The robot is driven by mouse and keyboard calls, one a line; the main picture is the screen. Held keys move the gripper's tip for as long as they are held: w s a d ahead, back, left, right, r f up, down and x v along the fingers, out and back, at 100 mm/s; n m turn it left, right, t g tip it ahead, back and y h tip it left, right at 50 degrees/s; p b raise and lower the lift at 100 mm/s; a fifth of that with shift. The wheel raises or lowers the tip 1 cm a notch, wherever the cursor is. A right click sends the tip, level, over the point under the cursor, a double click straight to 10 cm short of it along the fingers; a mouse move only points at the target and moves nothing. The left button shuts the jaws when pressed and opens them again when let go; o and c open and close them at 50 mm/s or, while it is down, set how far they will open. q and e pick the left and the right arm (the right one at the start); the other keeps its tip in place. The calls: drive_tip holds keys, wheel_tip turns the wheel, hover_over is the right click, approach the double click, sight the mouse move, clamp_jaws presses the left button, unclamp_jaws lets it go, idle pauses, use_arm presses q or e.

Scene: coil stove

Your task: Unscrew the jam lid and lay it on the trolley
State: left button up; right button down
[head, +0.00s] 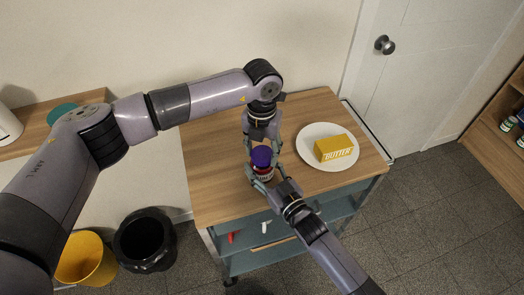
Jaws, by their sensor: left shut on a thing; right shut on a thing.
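The jam jar (264,173) stands on the wooden top of the trolley (215,165), with its purple lid (261,156) at its upper end. My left gripper (261,148) reaches in from behind and above and is shut on the lid. My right gripper (263,177) comes from the lower right and is shut on the jar's body. The fingers hide parts of the jar and lid. I cannot tell whether the lid is still seated on the thread.
A white plate (310,160) with a yellow butter pack (333,148) is on the trolley's right side. The trolley top's left part is bare. A yellow bucket (84,260) and a black bin (145,240) stand on the floor at left. A white door (425,80) is behind.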

sight(262, 153)
use_arm(q)
drive_tip(key=shift+r, duration=0.75)
drive_tip(key=shift+r, duration=2)
use_arm(e)
drive_tip(key=c, duration=0.6)
unclamp_jaws()
